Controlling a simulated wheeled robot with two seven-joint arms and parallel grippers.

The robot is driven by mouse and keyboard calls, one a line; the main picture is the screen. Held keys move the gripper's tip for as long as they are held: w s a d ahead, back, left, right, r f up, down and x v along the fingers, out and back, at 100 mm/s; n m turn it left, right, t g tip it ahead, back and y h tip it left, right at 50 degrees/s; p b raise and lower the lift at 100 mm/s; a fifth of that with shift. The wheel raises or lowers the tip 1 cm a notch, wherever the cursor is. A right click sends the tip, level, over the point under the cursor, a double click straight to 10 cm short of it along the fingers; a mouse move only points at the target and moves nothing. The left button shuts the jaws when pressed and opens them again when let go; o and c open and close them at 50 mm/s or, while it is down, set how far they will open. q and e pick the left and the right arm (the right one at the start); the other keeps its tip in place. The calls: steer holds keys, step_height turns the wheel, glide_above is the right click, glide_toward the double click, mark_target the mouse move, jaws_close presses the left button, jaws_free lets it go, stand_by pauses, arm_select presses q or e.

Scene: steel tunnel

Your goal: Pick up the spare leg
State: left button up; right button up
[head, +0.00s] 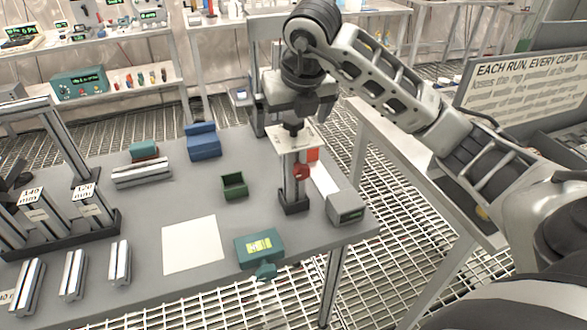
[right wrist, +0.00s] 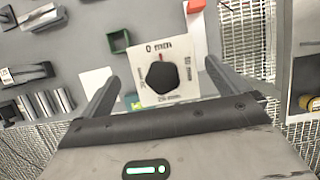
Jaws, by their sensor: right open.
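Several short silver profile legs lie on the grey table, one of them (head: 120,262) at the front left; I cannot tell which is the spare. Longer pale bars (head: 142,173) lie farther back. Upright legs (head: 92,208) stand in a dark rack marked 140 mm and 120 mm. My right gripper (head: 296,117) is open above a post with a white dial plate (head: 283,143). In the right wrist view, the open fingers (right wrist: 162,72) lie either side of its black knob (right wrist: 163,79); contact cannot be told. My left gripper is out of view.
A green open box (head: 234,186), a blue block (head: 203,142), a white sheet (head: 192,244), a teal device (head: 260,248) and a grey box (head: 345,208) are on the table. The table's right edge is close to the post.

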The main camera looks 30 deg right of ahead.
steer(key=x, duration=0.3)
steer(key=shift+s+d+f, duration=0.15)
steer(key=shift+f, duration=0.35)
steer(key=c, duration=1.7)
